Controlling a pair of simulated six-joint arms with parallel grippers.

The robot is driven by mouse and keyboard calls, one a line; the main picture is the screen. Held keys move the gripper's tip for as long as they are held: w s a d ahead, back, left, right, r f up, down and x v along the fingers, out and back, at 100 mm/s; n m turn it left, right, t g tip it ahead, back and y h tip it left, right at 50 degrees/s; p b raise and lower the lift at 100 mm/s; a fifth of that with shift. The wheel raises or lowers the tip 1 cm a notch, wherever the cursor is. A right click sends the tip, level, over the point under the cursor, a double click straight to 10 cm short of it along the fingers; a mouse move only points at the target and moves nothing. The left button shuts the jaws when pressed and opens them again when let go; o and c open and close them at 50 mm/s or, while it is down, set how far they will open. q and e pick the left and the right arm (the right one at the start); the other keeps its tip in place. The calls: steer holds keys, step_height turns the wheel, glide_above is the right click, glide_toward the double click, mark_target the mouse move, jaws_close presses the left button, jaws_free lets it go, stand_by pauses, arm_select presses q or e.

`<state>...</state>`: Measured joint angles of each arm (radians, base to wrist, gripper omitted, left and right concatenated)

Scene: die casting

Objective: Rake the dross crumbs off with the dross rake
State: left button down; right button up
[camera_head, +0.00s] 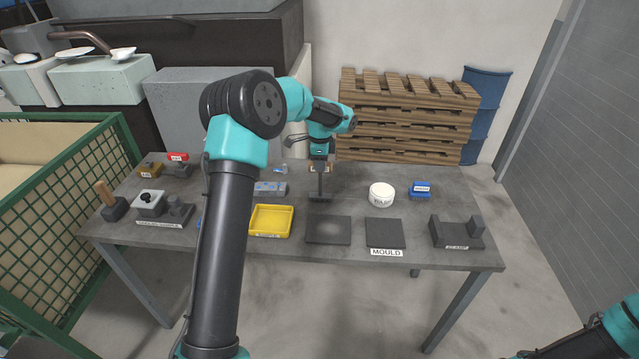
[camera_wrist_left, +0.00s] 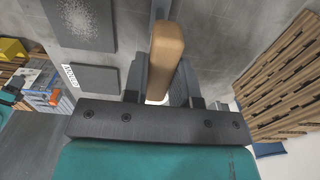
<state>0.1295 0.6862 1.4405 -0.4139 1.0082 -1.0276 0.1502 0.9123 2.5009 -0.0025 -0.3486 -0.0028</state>
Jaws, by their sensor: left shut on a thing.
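My left gripper (camera_head: 320,167) hangs over the back middle of the table and is shut on the dross rake (camera_head: 321,186). The rake points down, its dark flat head behind the dark plate (camera_head: 315,241). I cannot tell whether the head touches the table. In the left wrist view the rake's wooden handle (camera_wrist_left: 167,52) stands between the fingers. The dross crumbs (camera_head: 328,229) are a pale grey speckled patch on the dark plate. They also show in the left wrist view (camera_wrist_left: 86,18). My right arm shows only at the lower right corner, its gripper out of sight.
A yellow tray (camera_head: 254,232) stands left of the dark plate. The mould plate (camera_head: 385,228) is to its right. A grey block (camera_head: 270,188) lies left of the rake.

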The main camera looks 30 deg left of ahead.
arm_select(q)
steer(key=shift+r, duration=2.75)
steer(key=s+d+r+n, duration=0.4)
steer(key=s+d+n, duration=0.1)
steer(key=d, duration=0.5)
steer(key=s+d+r+n, duration=0.5)
steer(key=s+d+n, duration=0.1)
steer(key=d, duration=0.5)
steer(key=shift+s+n, duration=0.25)
steer(key=shift+n, duration=0.65)
